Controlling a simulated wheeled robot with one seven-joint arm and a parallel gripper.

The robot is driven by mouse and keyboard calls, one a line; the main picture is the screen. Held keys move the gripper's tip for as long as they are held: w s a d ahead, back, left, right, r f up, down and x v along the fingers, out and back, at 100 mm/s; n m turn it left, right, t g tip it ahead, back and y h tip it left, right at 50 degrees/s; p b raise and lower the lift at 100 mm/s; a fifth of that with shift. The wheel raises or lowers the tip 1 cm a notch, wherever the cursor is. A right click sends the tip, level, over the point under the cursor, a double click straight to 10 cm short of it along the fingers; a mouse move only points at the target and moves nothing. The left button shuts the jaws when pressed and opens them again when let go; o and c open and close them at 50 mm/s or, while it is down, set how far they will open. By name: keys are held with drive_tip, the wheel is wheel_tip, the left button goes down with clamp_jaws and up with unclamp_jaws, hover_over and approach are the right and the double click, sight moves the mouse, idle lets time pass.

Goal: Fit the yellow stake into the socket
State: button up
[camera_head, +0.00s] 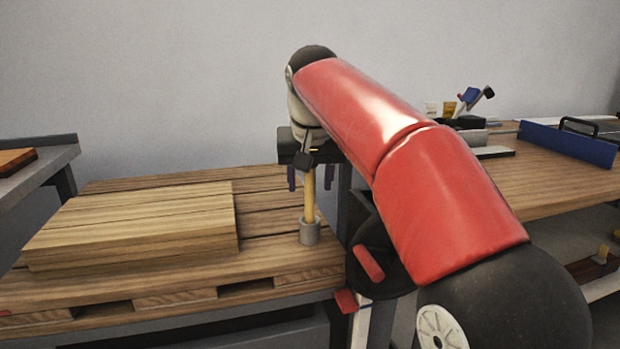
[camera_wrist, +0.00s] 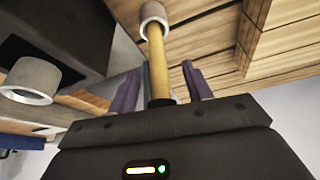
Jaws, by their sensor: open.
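The yellow stake (camera_head: 309,194) stands upright on the wooden pallet, with its lower end inside the short grey socket (camera_head: 310,232). In the wrist view the stake (camera_wrist: 157,60) runs away from my gripper to the round socket (camera_wrist: 154,12), and its lower end is within the rim. My gripper (camera_head: 309,182) points down over the stake's upper part. Its two purple fingers (camera_wrist: 160,84) are open, one on each side of the stake, with gaps visible between them and it. The stake's top is hidden by the gripper body.
Stacked boards (camera_head: 140,220) lie left of the socket on the pallet (camera_head: 265,262). A grey side table (camera_head: 55,165) stands at far left. A wooden workbench (camera_head: 560,180) with a blue panel (camera_head: 568,144) is at right. A grey cylinder (camera_wrist: 32,80) shows at left in the wrist view.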

drive_tip(key=p+v, duration=0.2)
drive_tip(key=v, duration=0.5)
drive_tip(key=shift+r, duration=0.4)
drive_tip(key=shift+s, duration=0.2)
